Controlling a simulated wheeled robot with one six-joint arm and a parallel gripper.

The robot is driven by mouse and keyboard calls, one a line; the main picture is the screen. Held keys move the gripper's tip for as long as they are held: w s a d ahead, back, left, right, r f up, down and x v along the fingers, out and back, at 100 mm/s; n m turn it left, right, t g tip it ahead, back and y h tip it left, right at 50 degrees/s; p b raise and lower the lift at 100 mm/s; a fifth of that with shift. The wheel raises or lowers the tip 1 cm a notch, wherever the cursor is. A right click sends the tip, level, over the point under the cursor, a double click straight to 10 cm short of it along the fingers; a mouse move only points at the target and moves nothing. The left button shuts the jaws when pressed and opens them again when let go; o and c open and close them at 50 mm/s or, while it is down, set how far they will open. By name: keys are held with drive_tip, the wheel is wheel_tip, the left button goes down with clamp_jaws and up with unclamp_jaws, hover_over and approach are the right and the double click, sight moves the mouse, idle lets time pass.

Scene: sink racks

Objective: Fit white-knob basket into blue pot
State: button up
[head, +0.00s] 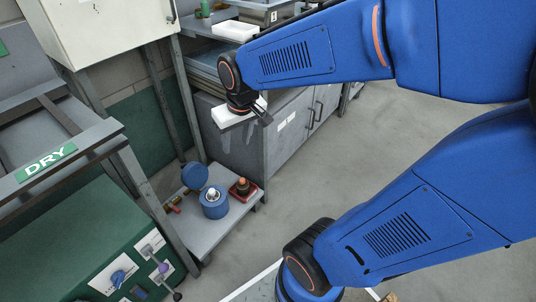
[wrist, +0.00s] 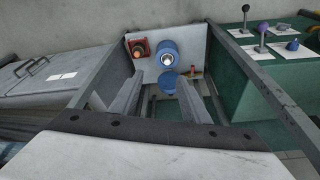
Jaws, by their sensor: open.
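The blue pot (head: 214,208) stands on a low grey shelf; it also shows in the wrist view (wrist: 160,45). A white knob, seemingly the white-knob basket's (head: 212,194), shows at the pot's mouth, also in the wrist view (wrist: 167,58). The basket's body is hidden, so I cannot tell how deep it sits. A round blue lid (head: 194,175) stands tilted up beside the pot; it shows as a disc in the wrist view (wrist: 168,83). My gripper (head: 238,138) is open and empty, high above the shelf. Its fingers (wrist: 160,83) point down toward the pot area.
A red square base with an orange-and-dark piece (head: 242,188) sits right of the pot. The grey shelf (head: 208,236) is bare in front. A green control panel with levers (head: 115,255) and a DRY frame (head: 47,163) stand left. A grey cabinet (head: 292,130) stands behind right.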

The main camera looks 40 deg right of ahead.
drive_tip(key=s+r, duration=0.2)
drive_tip(key=s, duration=0.4)
drive_tip(key=s+d+r+t, duration=0.1)
drive_tip(key=s+r, duration=0.1)
drive_tip(key=s, duration=0.5)
drive_tip(key=shift+s+d+t, duration=0.25)
drive_tip(key=shift+t, duration=0.05)
drive_tip(key=shift+r, duration=0.1)
idle(0.6)
